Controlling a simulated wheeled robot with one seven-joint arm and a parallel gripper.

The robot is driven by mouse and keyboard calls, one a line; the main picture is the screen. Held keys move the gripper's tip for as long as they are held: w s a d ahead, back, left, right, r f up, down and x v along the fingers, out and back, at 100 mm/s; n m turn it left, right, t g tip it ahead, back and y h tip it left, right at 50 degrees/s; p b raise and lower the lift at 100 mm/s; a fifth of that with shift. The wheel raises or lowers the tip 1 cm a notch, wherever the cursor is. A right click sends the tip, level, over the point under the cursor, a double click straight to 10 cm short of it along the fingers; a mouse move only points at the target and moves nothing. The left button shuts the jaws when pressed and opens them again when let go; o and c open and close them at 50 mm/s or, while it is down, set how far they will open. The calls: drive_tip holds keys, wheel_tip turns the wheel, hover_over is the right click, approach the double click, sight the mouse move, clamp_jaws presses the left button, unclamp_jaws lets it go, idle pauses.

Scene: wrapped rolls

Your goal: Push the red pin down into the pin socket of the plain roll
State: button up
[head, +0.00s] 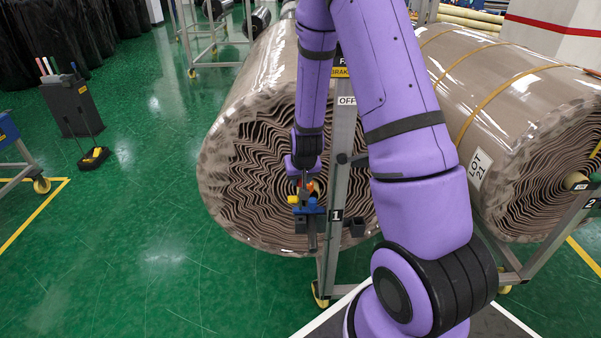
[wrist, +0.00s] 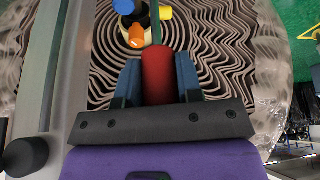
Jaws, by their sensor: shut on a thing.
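The plain roll (head: 262,100) is brown, wrapped in clear film without straps, and shows its wavy layered end; that end also fills much of the wrist view (wrist: 215,50). My gripper (wrist: 160,78) has its two blue fingers on either side of the red pin (wrist: 160,70) and is shut on it. In the head view my gripper (head: 307,186) is in front of the roll's end, beside a metal post (head: 338,180). An orange part (wrist: 137,36), a blue-and-black part (wrist: 128,8) and a yellow part (wrist: 165,12) show just beyond the pin. I cannot tell clearly which is the pin socket.
The post bears "OFF" and "1" signs. A strapped roll (head: 490,75) with a LOT label stands at the right on its own stand. A dark bin (head: 72,108) is at the left. Open green floor (head: 150,230) lies at the left front.

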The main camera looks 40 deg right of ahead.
sight(300, 185)
drive_tip(key=shift+f, duration=4.4)
drive_tip(key=o, duration=1)
drive_tip(key=v, duration=1)
drive_tip(key=shift+s+r, duration=0.25)
drive_tip(key=shift+r, duration=0.1)
